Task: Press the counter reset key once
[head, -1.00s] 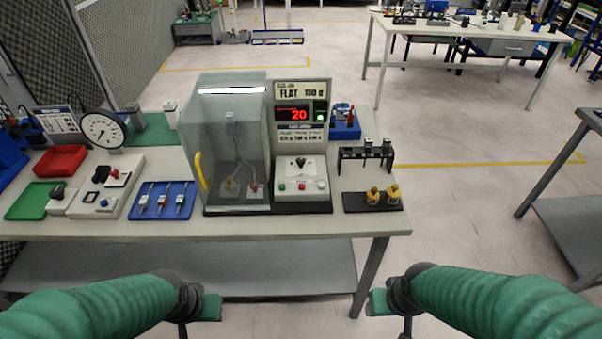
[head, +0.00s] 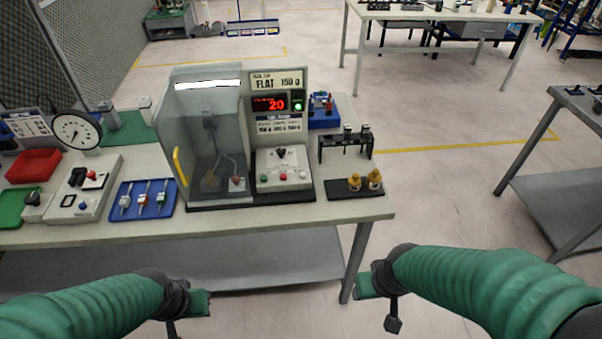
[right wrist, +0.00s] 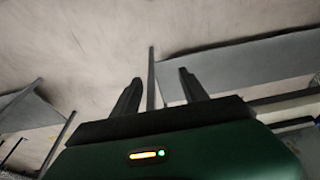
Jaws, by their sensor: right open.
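The test machine stands on the bench, with a clear guard box (head: 205,130) on its left and a red counter display (head: 270,102) reading 20. Below the display, a white control panel (head: 284,180) carries a dark knob (head: 281,153) and a row of green (head: 264,178), red (head: 283,176) and white (head: 303,174) keys. Their labels are too small to read, so I cannot tell which is the reset key. My right gripper (head: 393,322) hangs in front of the bench, away from the panel; in the right wrist view (right wrist: 160,88) its fingers are apart and empty. My left gripper (head: 172,328) is low at the left, its fingers mostly cut off.
The bench top (head: 340,208) has a clear front strip. A black rack (head: 345,145) and yellow-brass weights (head: 365,181) stand right of the panel. A blue tray (head: 143,199), a switch box (head: 85,190) and a dial gauge (head: 77,131) stand left.

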